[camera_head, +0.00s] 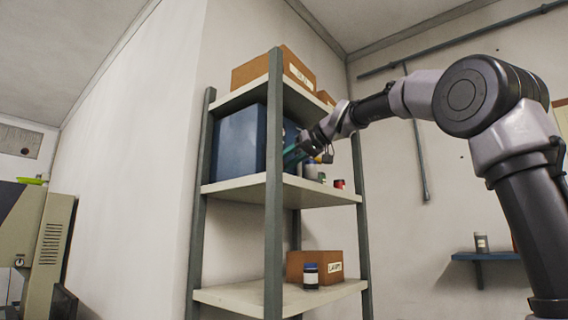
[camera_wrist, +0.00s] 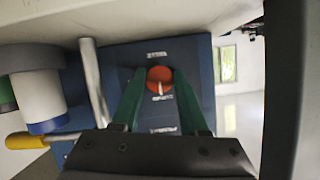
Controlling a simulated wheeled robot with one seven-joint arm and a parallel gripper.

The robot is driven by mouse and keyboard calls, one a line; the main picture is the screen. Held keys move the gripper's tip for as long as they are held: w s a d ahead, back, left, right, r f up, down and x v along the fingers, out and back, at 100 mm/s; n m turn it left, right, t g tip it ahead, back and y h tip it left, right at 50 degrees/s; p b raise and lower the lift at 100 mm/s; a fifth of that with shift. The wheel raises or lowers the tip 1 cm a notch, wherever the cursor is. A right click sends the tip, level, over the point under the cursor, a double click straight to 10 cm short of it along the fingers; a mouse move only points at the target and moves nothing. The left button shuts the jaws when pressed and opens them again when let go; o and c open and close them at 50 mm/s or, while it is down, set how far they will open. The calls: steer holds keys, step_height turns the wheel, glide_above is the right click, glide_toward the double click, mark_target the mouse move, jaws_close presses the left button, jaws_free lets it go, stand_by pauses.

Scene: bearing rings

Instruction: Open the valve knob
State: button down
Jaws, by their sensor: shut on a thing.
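The valve knob (camera_wrist: 160,75) is a round orange-red knob with a pale mark, on the face of a blue box (camera_wrist: 195,62) in the wrist view. Small white labels sit above and below it. The blue box also shows on the upper shelf in the head view (camera_head: 238,145), where the knob is hidden. My gripper (camera_wrist: 160,88) has its green fingers on either side of the knob, shut on it. In the head view my gripper (camera_head: 293,156) reaches in at the box's right side, with the shelf post close in front.
The grey-green shelf rack (camera_head: 273,220) surrounds the box. Jars (camera_head: 310,170) and a small red item (camera_head: 339,184) stand right of my gripper. A white-and-blue container (camera_wrist: 40,100), a metal bar (camera_wrist: 93,80) and a yellow handle (camera_wrist: 28,140) are close by at left in the wrist view.

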steer(key=m, duration=0.1)
steer(key=m+g+y, duration=0.1)
steer(key=shift+w+d+m, duration=0.15)
steer(key=shift+m, duration=0.25)
steer(key=m+g+y, duration=0.1)
steer(key=m+y, duration=0.1)
steer(key=m, duration=0.1)
steer(key=shift+f, duration=0.1)
steer(key=m+g+y, duration=0.1)
steer(key=m, duration=0.2)
steer(key=shift+f+m+y, duration=0.1)
steer(key=shift+m+y, duration=0.2)
steer(key=shift+m, duration=0.1)
steer(key=shift+w+f+m+y, duration=0.1)
steer(key=shift+m+y, duration=0.8)
steer(key=shift+m, duration=1.1)
steer(key=shift+c, duration=2.2)
jaws_free()
steer(key=shift+d, duration=0.15)
